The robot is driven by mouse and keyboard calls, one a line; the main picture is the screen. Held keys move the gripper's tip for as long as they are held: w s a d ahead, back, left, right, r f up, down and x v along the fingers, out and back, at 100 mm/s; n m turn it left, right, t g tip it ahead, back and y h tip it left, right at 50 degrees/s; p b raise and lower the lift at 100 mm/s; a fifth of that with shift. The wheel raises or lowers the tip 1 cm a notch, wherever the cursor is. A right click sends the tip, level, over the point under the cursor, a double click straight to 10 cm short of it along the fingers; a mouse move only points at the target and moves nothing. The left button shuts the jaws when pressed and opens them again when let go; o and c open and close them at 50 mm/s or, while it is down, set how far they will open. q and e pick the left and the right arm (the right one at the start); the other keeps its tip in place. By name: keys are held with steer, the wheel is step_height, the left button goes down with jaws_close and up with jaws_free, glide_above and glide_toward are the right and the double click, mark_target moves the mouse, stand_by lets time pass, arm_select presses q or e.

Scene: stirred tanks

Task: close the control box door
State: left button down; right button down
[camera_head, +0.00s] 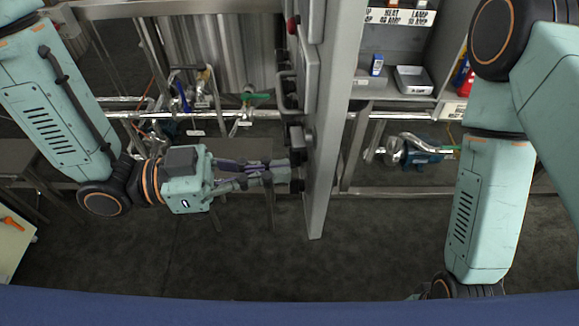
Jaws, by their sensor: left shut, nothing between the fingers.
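The control box door (333,110) is a tall grey panel standing open, seen almost edge-on in the middle of the head view. Dark handles and latches and a red button line its left face. The open control box (388,45) is behind it to the right, with labels reading HEAT and LAMP. My left gripper (278,177) is shut and empty, just left of the door's lower part. Its fingertips are close to the door's left face; I cannot tell whether they touch. My right arm comes down on the right, and its gripper is out of view.
A grey box (413,80) and a small blue item (377,64) sit on the shelf in the box. Pipes with valves (255,97) and a steel tank (215,50) are behind on the left. A blue pump (420,152) is low on the right. The floor (260,265) in front is clear.

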arm_select(q)
steer(key=shift+w+d, duration=0.1)
steer(key=shift+d, duration=1.25)
steer(key=shift+d, duration=0.1)
